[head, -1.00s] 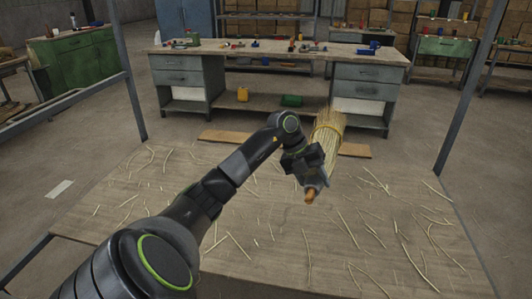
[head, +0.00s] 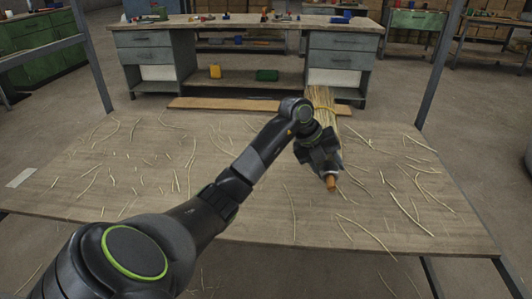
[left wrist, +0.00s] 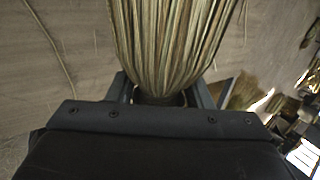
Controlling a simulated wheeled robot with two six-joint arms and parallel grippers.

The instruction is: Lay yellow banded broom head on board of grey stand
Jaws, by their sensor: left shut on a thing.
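My left gripper (head: 320,152) is shut on the broom head (head: 323,101), a bundle of pale straw. The straw points away from me, and an orange-brown stub shows on my side of the gripper. In the head view a yellowish band crosses the straw. The left wrist view shows the straw (left wrist: 170,40) flaring out from a narrow neck between the two fingers (left wrist: 160,98). The broom head appears to be above the far part of the worktop. I cannot make out a grey stand for certain. My right gripper is not in view.
The wooden worktop (head: 130,185) is strewn with loose straws. A brown plank (head: 225,104) shows behind its far edge, partly hidden by the broom head. Grey posts (head: 92,60) rise at both sides. A grey workbench (head: 152,62) stands beyond, with yellow and green containers below.

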